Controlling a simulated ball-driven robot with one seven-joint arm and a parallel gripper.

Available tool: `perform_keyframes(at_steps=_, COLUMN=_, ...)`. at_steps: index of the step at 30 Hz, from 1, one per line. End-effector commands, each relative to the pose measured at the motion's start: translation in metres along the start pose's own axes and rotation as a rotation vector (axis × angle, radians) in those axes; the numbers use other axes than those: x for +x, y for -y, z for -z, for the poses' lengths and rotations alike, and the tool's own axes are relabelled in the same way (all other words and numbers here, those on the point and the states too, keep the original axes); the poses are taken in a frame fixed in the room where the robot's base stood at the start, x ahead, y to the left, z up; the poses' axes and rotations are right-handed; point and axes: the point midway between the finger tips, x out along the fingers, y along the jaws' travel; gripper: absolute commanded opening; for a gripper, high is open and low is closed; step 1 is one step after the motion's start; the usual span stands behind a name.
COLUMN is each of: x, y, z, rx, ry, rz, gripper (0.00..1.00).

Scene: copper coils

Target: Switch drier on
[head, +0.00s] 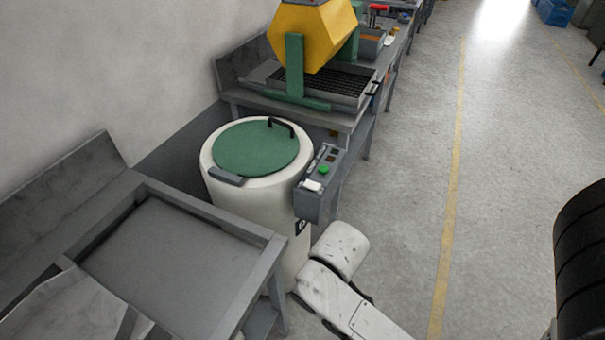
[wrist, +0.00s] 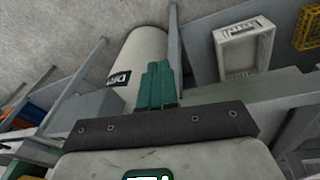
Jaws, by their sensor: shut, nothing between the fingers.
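The drier (head: 222,192) is a white cylinder with a green lid (head: 255,148) and a black handle. The lid is closed. A grey control box (head: 312,202) stands at its right side, with a green button (head: 323,170), a white part beside it and dark parts on its top. In the wrist view the drier (wrist: 146,52) shows beyond my gripper, with a dark label partly readable. My gripper (wrist: 158,68) has green fingers, shut together and empty. In the head view I cannot make out the fingers; only my white arm shows below the control box.
A grey table (head: 165,250) stands at the near left. Behind the drier a grey bench (head: 345,120) carries a yellow drum (head: 308,35) on a green stand. The floor to the right is clear along a yellow line. A white crate (wrist: 243,48) shows in the wrist view.

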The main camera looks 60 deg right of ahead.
Motion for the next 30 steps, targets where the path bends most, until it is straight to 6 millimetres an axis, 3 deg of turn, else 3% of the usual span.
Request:
perform_keyframes(at_steps=1, x=0.001, y=-0.013, z=0.018, rx=0.037, ry=-0.025, rz=-0.034, gripper=0.0)
perform_keyframes(at_steps=6, x=-0.01, y=-0.061, z=0.071, rx=0.193, ry=-0.094, rz=-0.152, gripper=0.0)
perform_keyframes(at_steps=12, x=-0.031, y=-0.112, z=0.118, rx=0.394, ry=-0.156, rz=-0.255, gripper=0.0)
perform_keyframes(at_steps=21, x=-0.066, y=-0.169, z=0.162, rx=0.709, ry=-0.199, rz=-0.331, gripper=0.0)
perform_keyframes(at_steps=30, x=-0.093, y=-0.2, z=0.184, rx=1.012, ry=-0.175, rz=-0.317, gripper=0.0)
